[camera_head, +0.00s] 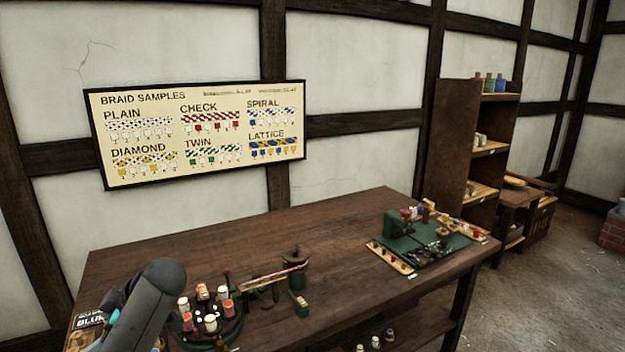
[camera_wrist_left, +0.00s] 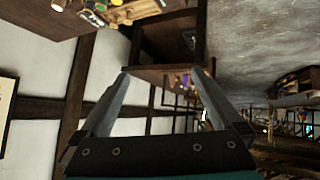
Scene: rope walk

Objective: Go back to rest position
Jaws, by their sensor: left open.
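My left gripper (camera_wrist_left: 160,80) shows in the left wrist view with its two grey fingers spread apart and nothing between them. The room appears turned in that view, with shelves and the wall beyond the fingers. In the head view only a dark grey part of my left arm shows at the lower left, in front of the wooden table (camera_head: 335,232); its fingers cannot be made out there. My right gripper is in neither view.
A round holder with several bobbins (camera_head: 210,323) stands on the table close to my left arm. A green braiding device (camera_head: 425,240) sits at the table's right end. A shelf unit (camera_head: 493,150) stands behind it. The table's middle is mostly clear.

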